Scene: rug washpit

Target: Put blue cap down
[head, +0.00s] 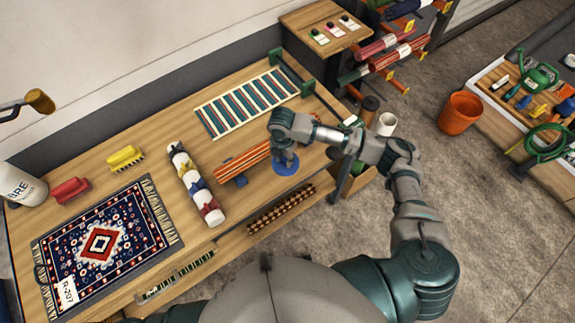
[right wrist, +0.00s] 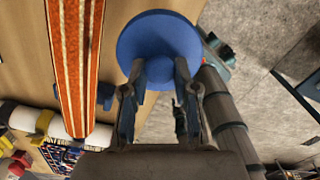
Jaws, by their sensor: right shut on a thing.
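The blue cap (head: 285,167) is a flat round disc at the front part of the wooden table, near its right end. My right gripper (head: 284,157) is above it and shut on it. In the right wrist view the cap (right wrist: 158,45) sits between the two fingertips of the gripper (right wrist: 160,72). I cannot tell whether the cap touches the tabletop. My left gripper is not in view.
An orange striped roll (head: 243,160) lies just left of the cap, on a blue support (head: 240,181). A white roll with coloured straps (head: 195,185) lies further left. A striped rug (head: 247,103) lies behind. A patterned rug (head: 100,245) fills the left front.

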